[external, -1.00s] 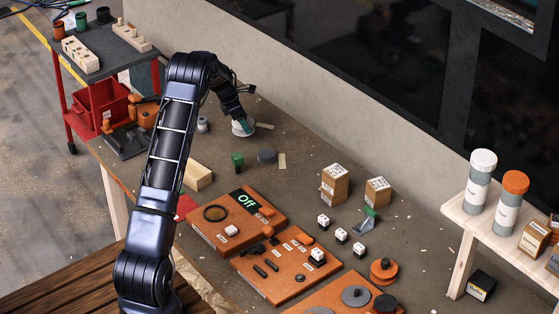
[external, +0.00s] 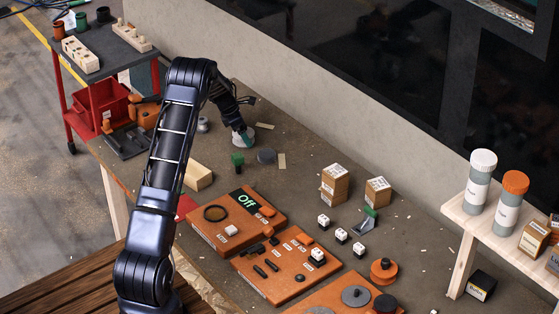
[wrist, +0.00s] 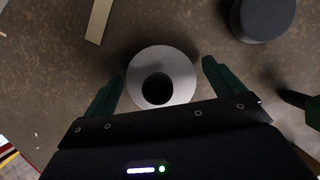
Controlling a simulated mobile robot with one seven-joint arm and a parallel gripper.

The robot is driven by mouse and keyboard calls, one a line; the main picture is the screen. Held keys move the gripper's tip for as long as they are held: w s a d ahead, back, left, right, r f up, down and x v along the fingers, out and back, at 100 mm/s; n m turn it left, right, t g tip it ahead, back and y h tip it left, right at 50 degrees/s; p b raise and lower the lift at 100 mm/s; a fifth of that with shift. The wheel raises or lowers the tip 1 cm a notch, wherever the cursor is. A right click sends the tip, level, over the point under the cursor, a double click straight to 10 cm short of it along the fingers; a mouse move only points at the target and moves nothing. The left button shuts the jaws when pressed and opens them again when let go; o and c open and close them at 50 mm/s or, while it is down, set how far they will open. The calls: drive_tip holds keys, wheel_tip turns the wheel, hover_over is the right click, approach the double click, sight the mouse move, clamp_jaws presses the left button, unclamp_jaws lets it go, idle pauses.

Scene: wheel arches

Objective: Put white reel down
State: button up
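The white reel (wrist: 180,70) is a pale round ring with a dark centre hole. In the wrist view it sits between the green fingers of my gripper (wrist: 163,72), with a small gap on each side. My gripper is open around it. In the external view my gripper (external: 246,136) is low at the workbench near the wall, and the reel's pale edge (external: 238,146) shows beside the fingers. The reel appears to rest on the bench top; its underside is hidden.
A small grey-white reel (external: 203,124) is to the left. Orange panels (external: 235,220) fill the bench front.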

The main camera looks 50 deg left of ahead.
drive_tip(key=v, duration=1.2)
drive_tip(key=shift+r, duration=0.15)
drive_tip(key=shift+d, duration=0.1)
drive_tip(key=s+d+r+m, duration=0.2)
drive_tip(key=d+r+m, duration=0.5)
drive_tip(key=d+r, duration=0.95)
drive_tip(key=s+d+r+m, duration=0.4)
drive_tip(key=d, duration=0.5)
drive_tip(key=s+d+r+m, duration=0.3)
drive_tip(key=s+d+r, duration=0.15)
drive_tip(key=d, duration=0.45)
drive_tip(key=s+d+r+m, duration=0.4)
drive_tip(key=s+d+m, duration=0.5)
drive_tip(key=s+d, duration=0.6)
drive_tip(key=s+d+f+m+y, duration=0.1)
drive_tip(key=s+d+f+m, duration=0.1)
drive_tip(key=s, duration=0.6)
drive_tip(key=s+d+f+m, duration=0.2)
drive_tip(key=s+d+m, duration=0.3)
drive_tip(key=s, duration=0.4)
drive_tip(key=shift+s+m+y, duration=0.15)
drive_tip(key=shift+m+y, duration=0.25)
drive_tip(key=shift+m, duration=0.3)
